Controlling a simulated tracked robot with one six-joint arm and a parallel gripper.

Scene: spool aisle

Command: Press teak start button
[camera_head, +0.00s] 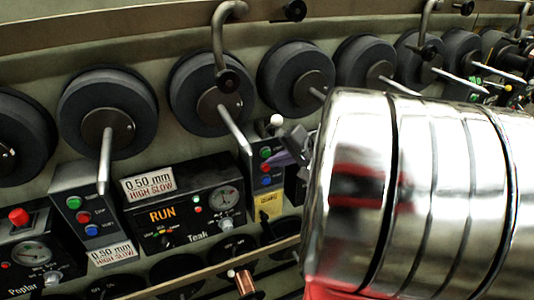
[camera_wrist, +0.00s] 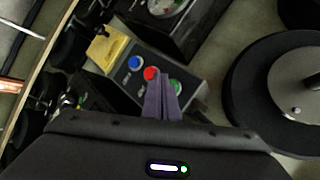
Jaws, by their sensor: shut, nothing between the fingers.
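The Teak panel (camera_head: 150,242) in the head view shows an orange RUN display (camera_head: 162,214), a dial and a lit green lamp. On its right is a grey button box (camera_head: 280,182) with a green button (camera_head: 265,153), a red button (camera_head: 266,167) and a blue button (camera_head: 266,181). The wrist view shows the same kind of box with blue (camera_wrist: 135,62), red (camera_wrist: 151,73) and green (camera_wrist: 175,86) buttons. My gripper (camera_wrist: 161,78) is shut and empty, its purple fingertips over the box between red and green, partly overlapping the green one. I cannot tell whether they touch.
Another button box (camera_head: 70,200) stands left of the Teak panel, beside the Poplar panel (camera_head: 45,275). A yellow note (camera_wrist: 102,48) is on the box near my gripper. Large dark spools (camera_head: 108,90) line the wall above, with rods sticking out.

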